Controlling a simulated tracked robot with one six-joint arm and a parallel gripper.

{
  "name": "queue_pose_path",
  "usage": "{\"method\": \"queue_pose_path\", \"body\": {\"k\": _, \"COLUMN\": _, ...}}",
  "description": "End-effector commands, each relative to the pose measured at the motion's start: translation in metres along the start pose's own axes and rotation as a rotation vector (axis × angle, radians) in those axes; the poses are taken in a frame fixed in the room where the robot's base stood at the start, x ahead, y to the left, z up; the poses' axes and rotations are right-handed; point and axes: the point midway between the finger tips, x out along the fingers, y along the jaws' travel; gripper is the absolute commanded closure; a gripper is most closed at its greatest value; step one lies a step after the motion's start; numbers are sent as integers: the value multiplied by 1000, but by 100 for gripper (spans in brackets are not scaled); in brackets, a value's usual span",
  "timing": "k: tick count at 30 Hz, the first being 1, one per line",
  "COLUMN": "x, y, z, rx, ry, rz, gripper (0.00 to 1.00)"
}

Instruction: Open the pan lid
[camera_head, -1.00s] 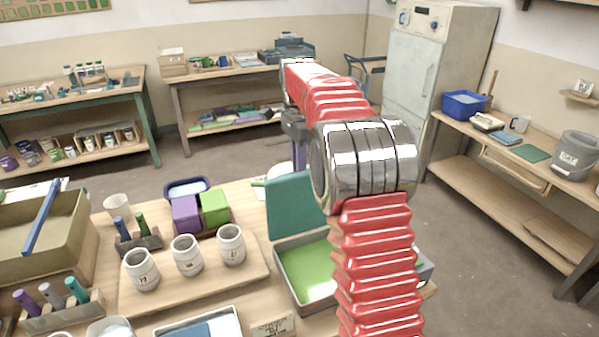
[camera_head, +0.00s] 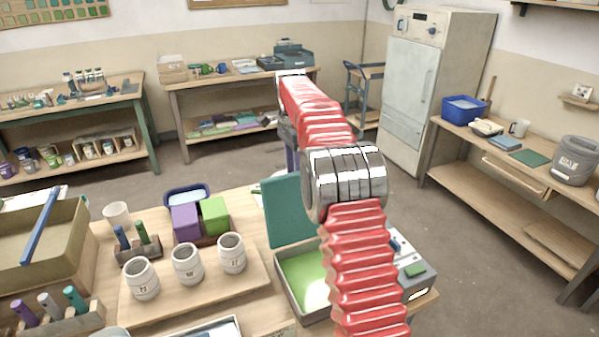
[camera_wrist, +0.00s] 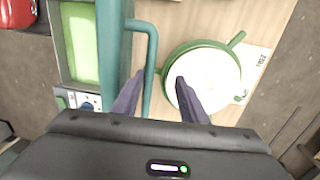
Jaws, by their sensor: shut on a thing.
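The pan (camera_head: 287,300) is a shallow grey box with a bright green inside, on the table in the head view. Its teal lid (camera_head: 286,212) stands up about upright along the far edge, so the pan is open. In the wrist view the green inside (camera_wrist: 80,45) shows at left, and the lid (camera_wrist: 109,60) is seen nearly edge-on with its teal bar handle (camera_wrist: 151,62) beside it. My gripper (camera_wrist: 157,92) has its two dark fingers on either side of this handle and is shut on it.
A white round vessel with a green rim (camera_wrist: 203,75) lies just right of my fingers in the wrist view. A grey device (camera_head: 412,270) stands right of the pan. Pale cups (camera_head: 187,264) and purple and green blocks (camera_head: 185,222) stand to the left.

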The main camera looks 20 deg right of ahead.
Motion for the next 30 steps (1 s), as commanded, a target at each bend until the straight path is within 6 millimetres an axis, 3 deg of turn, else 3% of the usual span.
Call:
{"method": "queue_pose_path", "body": {"k": 1, "x": 7, "y": -9, "z": 7, "rx": -5, "ry": -7, "rz": -19, "gripper": 100}}
{"method": "queue_pose_path", "body": {"k": 4, "x": 7, "y": -9, "z": 8, "rx": -7, "ry": -9, "rz": -19, "gripper": 100}}
{"method": "queue_pose_path", "body": {"k": 5, "x": 7, "y": -10, "z": 9, "rx": -7, "ry": -9, "rz": -19, "gripper": 62}}
{"method": "queue_pose_path", "body": {"k": 20, "x": 1, "y": -9, "z": 7, "rx": -7, "ry": -6, "rz": -24, "gripper": 66}}
{"method": "queue_pose_path", "body": {"k": 30, "x": -32, "y": -8, "z": 6, "rx": -7, "ry": -4, "rz": -29, "gripper": 67}}
